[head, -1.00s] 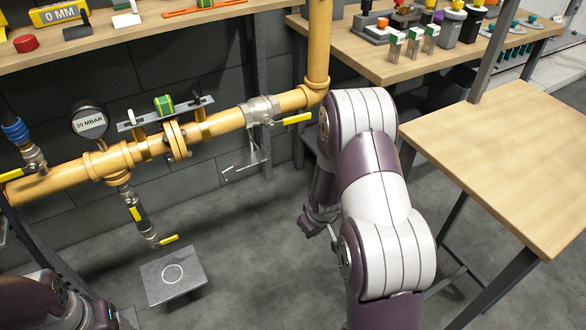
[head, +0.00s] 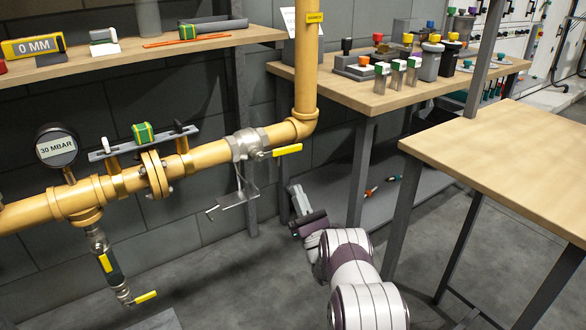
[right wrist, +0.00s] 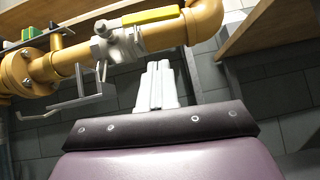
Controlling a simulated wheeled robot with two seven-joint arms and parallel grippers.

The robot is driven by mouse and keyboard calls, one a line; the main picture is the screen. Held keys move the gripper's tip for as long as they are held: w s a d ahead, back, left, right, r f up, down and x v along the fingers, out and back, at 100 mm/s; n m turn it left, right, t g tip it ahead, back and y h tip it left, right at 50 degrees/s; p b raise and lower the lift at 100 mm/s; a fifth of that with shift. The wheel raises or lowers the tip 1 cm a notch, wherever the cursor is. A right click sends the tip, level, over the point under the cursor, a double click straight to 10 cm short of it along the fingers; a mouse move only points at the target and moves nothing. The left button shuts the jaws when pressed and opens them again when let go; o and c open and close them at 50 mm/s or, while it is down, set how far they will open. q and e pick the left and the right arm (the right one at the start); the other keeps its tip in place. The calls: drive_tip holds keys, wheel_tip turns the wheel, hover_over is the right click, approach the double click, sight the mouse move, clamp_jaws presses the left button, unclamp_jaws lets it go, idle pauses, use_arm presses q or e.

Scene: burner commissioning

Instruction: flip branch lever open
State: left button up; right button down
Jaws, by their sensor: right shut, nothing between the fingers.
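A ball valve (head: 246,144) sits on the yellow pipe just left of the elbow. Its yellow lever (head: 286,150) points right, roughly along the pipe run. In the right wrist view the yellow lever (right wrist: 152,17) lies across the top, beside the valve body (right wrist: 118,45). My right gripper (head: 294,190) is below and slightly right of the lever, apart from it, fingers pointing up. The right wrist view shows its pale fingers (right wrist: 158,72) shut together and empty, below the lever in the picture. My left gripper is out of view.
A bent metal bracket (head: 236,198) hangs below the valve, left of my right gripper. A lower valve has another yellow lever (head: 145,296). A gauge (head: 57,146) reads 30 MBAR. A wooden table (head: 510,155) stands at right; a workbench (head: 400,92) is behind.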

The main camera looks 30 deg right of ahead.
sight(276, 154)
drive_tip(key=w+r+b, duration=0.1)
drive_tip(key=w+r, duration=0.2)
drive_tip(key=r, duration=0.4)
drive_tip(key=shift+w+d, duration=0.15)
drive_tip(key=shift+r, duration=0.1)
